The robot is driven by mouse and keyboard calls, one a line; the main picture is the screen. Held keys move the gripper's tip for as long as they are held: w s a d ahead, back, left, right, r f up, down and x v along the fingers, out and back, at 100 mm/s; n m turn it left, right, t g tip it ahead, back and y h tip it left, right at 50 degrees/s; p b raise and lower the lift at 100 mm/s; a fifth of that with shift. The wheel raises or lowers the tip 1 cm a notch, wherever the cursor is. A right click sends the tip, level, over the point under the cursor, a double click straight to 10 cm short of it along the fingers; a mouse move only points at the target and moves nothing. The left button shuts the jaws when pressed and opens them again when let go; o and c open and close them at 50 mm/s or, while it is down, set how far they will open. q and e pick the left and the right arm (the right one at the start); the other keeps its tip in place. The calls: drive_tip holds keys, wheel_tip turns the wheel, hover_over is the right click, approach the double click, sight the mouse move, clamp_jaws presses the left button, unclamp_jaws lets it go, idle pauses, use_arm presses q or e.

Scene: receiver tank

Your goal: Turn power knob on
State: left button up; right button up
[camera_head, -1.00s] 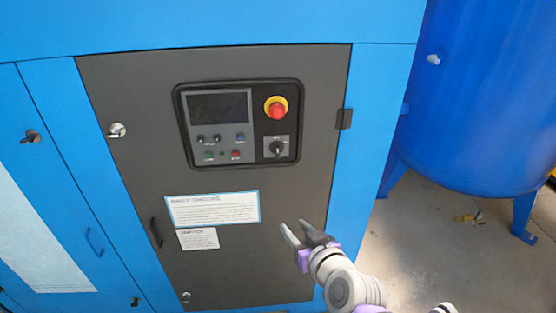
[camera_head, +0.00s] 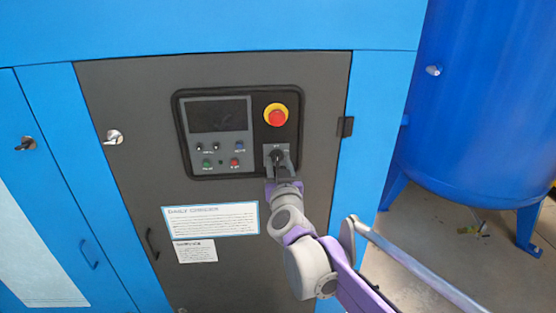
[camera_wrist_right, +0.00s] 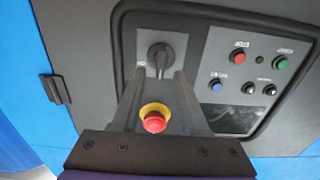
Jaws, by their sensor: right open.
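The power knob (camera_head: 277,156) is a black rotary switch on a light grey square plate, below the emergency stop on the control panel. It also shows in the right wrist view (camera_wrist_right: 160,58), with its handle between the fingertips of my right gripper (camera_wrist_right: 158,82). My right gripper (camera_head: 279,168) is open at the knob, one finger on each side. Whether the fingers touch the handle cannot be told. In the head view the gripper hides the lower part of the knob plate. My left gripper is not in view.
A red emergency stop on a yellow ring (camera_head: 276,115) sits just above the knob. A dark screen (camera_head: 220,116) and several small buttons lie to its left. Labels (camera_head: 211,219) are on the grey door below. A blue tank (camera_head: 490,100) stands at the right.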

drive_tip(key=shift+w+a, duration=0.1)
drive_tip(key=shift+w, duration=0.9)
clamp_jaws()
